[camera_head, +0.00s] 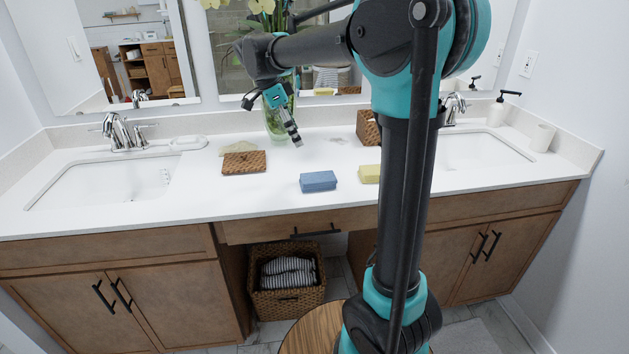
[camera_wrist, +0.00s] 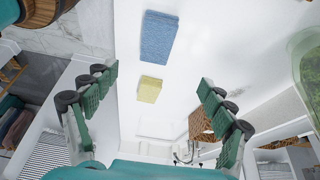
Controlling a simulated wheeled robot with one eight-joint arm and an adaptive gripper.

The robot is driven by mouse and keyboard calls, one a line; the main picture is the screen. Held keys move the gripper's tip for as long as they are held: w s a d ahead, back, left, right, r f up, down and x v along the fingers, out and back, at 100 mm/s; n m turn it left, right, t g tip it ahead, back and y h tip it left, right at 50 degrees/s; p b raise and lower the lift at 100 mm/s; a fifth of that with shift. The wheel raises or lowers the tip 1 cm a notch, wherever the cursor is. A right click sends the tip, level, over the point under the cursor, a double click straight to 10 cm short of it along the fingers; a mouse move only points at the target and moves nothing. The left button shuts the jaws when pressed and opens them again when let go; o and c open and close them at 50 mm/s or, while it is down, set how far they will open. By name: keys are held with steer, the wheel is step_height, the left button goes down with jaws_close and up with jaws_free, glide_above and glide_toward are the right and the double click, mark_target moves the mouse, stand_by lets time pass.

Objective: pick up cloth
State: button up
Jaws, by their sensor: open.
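A blue folded block (camera_head: 318,181) with a cloth-like surface lies on the white countertop; it also shows in the wrist view (camera_wrist: 160,37). A smaller yellow piece (camera_head: 369,174) lies to its right, partly hidden by my arm, and shows in the wrist view (camera_wrist: 149,89). A flat tan piece (camera_head: 240,147) lies behind a woven tray (camera_head: 244,163). I cannot tell for sure which is the cloth. My gripper (camera_head: 297,141) is above the counter, behind the blue block, near the vase. In the wrist view its fingers (camera_wrist: 157,77) are spread and empty.
A glass vase (camera_head: 278,118) with flowers stands behind my gripper. A woven box (camera_head: 368,128) is near the back wall. Sinks (camera_head: 100,182) lie at both sides. A basket (camera_head: 287,303) with striped towels is below the counter.

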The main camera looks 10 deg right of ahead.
glide_above(317, 177)
steer(key=a, duration=0.2)
steer(key=f, duration=0.9)
steer(key=shift+w+a+f, duration=0.2)
steer(key=shift+w+f, duration=0.1)
steer(key=shift+s+x, duration=0.15)
steer(key=shift+x, duration=1.3)
steer(key=shift+s+x, duration=0.15)
steer(key=shift+x, duration=1.3)
steer(key=shift+a, duration=0.1)
steer(key=c, duration=1.2)
